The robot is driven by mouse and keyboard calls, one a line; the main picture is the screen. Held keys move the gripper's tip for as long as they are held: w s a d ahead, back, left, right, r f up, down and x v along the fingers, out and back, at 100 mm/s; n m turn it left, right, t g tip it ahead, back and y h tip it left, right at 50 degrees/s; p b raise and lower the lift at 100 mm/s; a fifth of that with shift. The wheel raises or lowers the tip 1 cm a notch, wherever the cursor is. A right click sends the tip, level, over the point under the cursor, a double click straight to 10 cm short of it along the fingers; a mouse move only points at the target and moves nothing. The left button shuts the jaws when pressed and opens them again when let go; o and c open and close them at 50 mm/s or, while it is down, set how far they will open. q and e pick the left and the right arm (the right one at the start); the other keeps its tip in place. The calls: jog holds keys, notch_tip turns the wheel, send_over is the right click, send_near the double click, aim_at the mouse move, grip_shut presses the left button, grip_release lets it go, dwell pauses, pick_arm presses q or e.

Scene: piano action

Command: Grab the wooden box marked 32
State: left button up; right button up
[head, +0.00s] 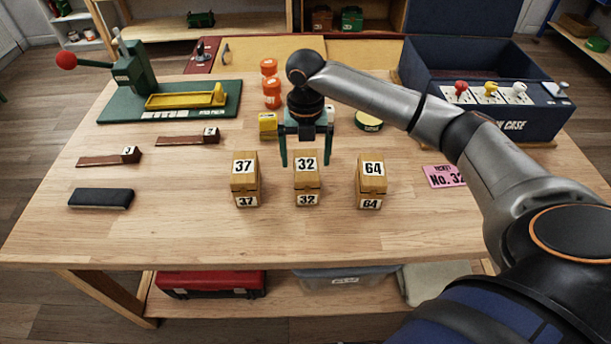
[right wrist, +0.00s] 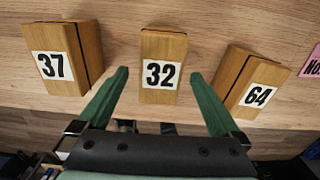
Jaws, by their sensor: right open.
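The wooden box marked 32 (head: 307,183) stands on the table between two like boxes, one marked 37 (head: 245,183) on its left and one marked 64 (head: 371,184) on its right. My right gripper (head: 306,162) is open and points down, at the far side of box 32 and apparently above it. In the right wrist view, box 32 (right wrist: 162,65) lies ahead between the two spread green fingers (right wrist: 160,98), touching neither. Boxes 37 (right wrist: 63,58) and 64 (right wrist: 249,80) are outside the fingers. My left gripper is not seen.
A pink ticket (head: 444,177) lies right of box 64. A dark blue case (head: 480,95) and a green press (head: 150,92) stand farther back. Orange jars (head: 271,92) and a yellow box (head: 268,125) are behind the gripper. The table's front strip is clear.

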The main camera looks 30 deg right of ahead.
notch_tip(320, 180, down, 7)
jog(key=shift+s+r, duration=0.1)
dwell(0.3)
grip_shut()
dwell(0.8)
jog(key=shift+r, duration=0.1)
